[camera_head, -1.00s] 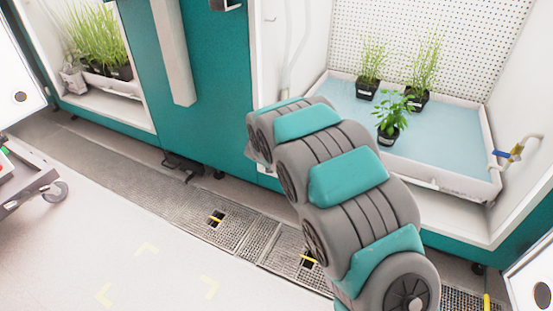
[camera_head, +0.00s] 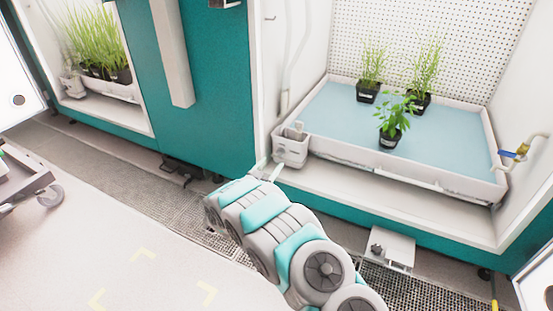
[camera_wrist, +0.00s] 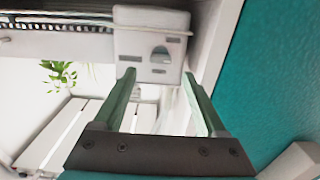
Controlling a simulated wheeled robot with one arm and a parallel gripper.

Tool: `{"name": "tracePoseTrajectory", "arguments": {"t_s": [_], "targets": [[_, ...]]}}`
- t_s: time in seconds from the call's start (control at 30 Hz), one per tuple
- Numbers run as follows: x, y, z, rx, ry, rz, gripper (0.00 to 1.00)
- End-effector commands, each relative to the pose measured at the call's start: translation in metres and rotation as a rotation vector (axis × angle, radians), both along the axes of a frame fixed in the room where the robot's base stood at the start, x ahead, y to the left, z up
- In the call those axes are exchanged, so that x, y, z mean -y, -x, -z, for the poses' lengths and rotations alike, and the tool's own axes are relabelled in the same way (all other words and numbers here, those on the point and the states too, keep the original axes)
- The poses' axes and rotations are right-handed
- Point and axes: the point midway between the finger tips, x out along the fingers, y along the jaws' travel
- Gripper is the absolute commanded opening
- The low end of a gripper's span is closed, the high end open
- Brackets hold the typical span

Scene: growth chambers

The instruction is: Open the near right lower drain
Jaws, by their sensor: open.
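A small pale box (camera_head: 291,148) stands at the front left corner of the blue-floored tray (camera_head: 455,180) in the right chamber. I cannot tell for sure whether this is the drain. In the wrist view a white box (camera_wrist: 152,30) with a dark half-round opening lies just beyond my fingertips; it may be the same box. My gripper (camera_wrist: 158,78) is open, its two green fingers apart with nothing held between them. In the head view my arm reaches low along the chamber's front, its end just below the pale box.
A valve with blue and yellow parts (camera_head: 515,152) is on the right chamber wall. Potted plants (camera_head: 392,120) stand in the tray. A white unit with a dark knob (camera_head: 389,247) sticks out below the chamber. Floor grating (camera_head: 140,170) runs along the teal front (camera_head: 215,90).

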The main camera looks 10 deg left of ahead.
Motion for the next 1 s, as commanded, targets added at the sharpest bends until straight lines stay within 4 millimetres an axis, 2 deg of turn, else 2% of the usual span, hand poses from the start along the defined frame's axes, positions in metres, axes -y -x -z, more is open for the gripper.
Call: {"name": "tracePoseTrajectory", "arguments": {"t_s": [0.1,0.3,0.47,0.7,0.77,1.0], "targets": [[0.008,-0.019,0.003,-0.002,-0.002,0.002,0.74],[0.016,-0.042,0.002,-0.002,-0.002,0.0,0.74],[0.019,-0.051,0.0,-0.001,0.0,-0.001,0.74],[0.019,-0.052,0.0,-0.001,0.0,-0.002,0.74],[0.019,-0.051,0.0,-0.001,0.0,-0.002,0.69],[0.019,-0.051,0.0,-0.002,-0.001,-0.002,0.42]]}}
